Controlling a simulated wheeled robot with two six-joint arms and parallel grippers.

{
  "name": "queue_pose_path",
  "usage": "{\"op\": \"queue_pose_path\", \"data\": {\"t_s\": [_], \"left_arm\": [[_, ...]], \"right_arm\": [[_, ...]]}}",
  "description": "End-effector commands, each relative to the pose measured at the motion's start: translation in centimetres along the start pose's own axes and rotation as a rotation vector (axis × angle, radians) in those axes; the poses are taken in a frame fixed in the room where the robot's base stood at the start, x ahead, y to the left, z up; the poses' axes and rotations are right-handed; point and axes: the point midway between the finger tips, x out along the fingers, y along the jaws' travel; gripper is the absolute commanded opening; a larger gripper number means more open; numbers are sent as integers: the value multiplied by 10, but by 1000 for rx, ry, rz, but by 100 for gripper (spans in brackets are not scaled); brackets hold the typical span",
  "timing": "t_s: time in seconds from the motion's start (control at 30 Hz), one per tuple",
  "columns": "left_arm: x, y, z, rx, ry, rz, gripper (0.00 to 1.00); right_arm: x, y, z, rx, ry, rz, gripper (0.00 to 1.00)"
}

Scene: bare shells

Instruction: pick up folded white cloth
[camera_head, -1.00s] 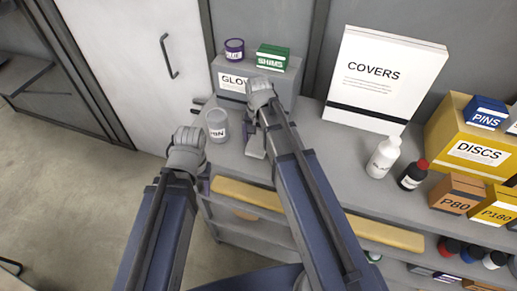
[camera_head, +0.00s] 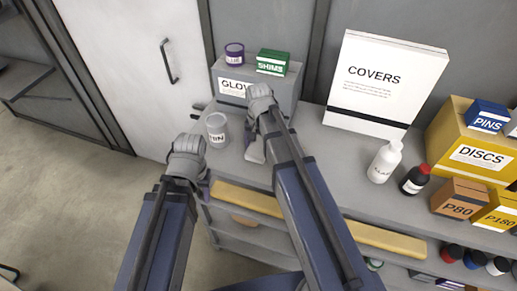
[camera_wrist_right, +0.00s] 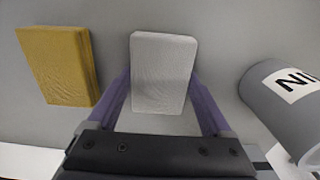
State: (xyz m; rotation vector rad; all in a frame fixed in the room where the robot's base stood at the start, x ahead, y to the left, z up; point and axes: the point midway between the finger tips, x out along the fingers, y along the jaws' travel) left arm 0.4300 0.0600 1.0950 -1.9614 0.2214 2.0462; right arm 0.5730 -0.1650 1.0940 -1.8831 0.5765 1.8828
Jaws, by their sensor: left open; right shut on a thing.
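The folded white cloth (camera_wrist_right: 163,72) is a small, thick rectangle between the two purple fingers of my right gripper (camera_wrist_right: 164,98) in the right wrist view. The fingers are shut on its sides.
A yellow folded cloth (camera_wrist_right: 58,65) lies left of the white one. A grey labelled cup (camera_head: 216,130) stands close by. Behind is the grey box (camera_head: 285,85) with a purple tin and green box on it. Bottles (camera_head: 384,160) and cartons stand to the right.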

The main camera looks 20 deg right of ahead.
Motion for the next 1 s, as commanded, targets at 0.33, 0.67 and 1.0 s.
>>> {"op": "queue_pose_path", "data": {"t_s": [0.33, 0.67, 1.0], "left_arm": [[-4, 0, 0, 0, 0, 0, 50], [-39, -4, 2, -2, -1, 1, 50], [-90, -8, 6, 1, -3, 1, 50]], "right_arm": [[-4, 0, 0, 0, 0, 0, 29], [-39, 0, 0, 0, 0, 0, 29], [-90, 0, 0, 0, 0, 0, 29]]}}
